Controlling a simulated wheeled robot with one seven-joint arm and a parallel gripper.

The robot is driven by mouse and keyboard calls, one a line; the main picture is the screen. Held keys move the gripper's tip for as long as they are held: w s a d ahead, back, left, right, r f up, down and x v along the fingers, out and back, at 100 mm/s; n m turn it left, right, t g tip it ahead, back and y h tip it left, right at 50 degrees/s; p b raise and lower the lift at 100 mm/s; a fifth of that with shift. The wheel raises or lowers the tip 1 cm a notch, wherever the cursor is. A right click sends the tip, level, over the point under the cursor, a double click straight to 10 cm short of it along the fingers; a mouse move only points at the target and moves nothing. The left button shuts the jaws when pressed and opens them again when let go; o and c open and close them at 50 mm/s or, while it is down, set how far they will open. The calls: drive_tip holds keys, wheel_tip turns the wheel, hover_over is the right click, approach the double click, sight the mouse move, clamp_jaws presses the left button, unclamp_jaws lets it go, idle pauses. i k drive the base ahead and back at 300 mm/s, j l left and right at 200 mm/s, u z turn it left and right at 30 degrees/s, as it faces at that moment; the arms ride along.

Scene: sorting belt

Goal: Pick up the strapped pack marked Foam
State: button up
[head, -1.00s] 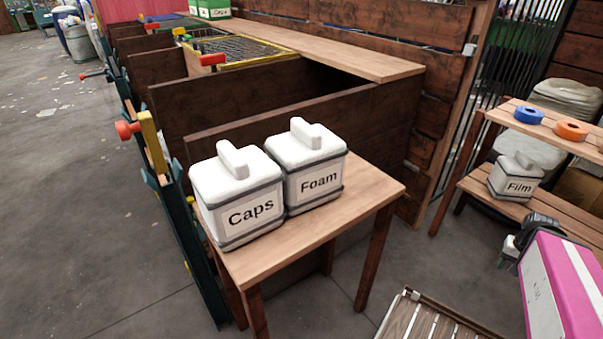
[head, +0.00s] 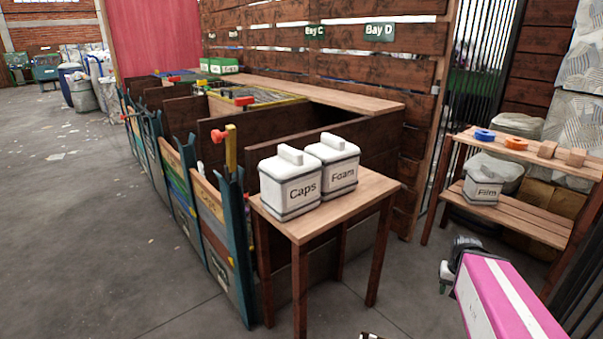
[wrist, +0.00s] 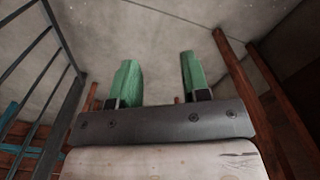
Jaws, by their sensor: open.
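The pack marked Foam (head: 340,174) is a white block with dark straps and a raised handle on top. It stands upright on a small wooden table (head: 308,227) in the head view. A similar pack marked Caps (head: 290,191) stands close beside it, on the left and nearer the front, overlapping its edge. A third pack, marked Film (head: 482,190), stands on a shelf at the right. My gripper (wrist: 160,80) shows in the wrist view with two green fingers apart and nothing between them. Concrete floor and wooden legs lie beyond it; no pack shows there.
A two-level wooden rack (head: 510,212) at the right holds blue and orange rings and small blocks on top. Wooden-walled bays (head: 225,140) run behind and left of the table. Open concrete floor (head: 90,230) lies at the left.

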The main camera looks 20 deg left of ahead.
sight(340, 158)
drive_tip(key=l+u, duration=0.15)
drive_tip(key=u, duration=0.25)
drive_tip(key=i+l+u, duration=0.1)
drive_tip(key=u, duration=0.25)
drive_tip(key=l+u, duration=0.25)
drive_tip(key=u, duration=0.15)
drive_tip(key=l+u, duration=0.15)
drive_tip(key=u, duration=0.25)
drive_tip(key=j+z, duration=0.1)
drive_tip(key=j, duration=0.55)
drive_tip(key=k+j, duration=0.1)
drive_tip(key=j, duration=0.55)
drive_tip(key=z, duration=0.05)
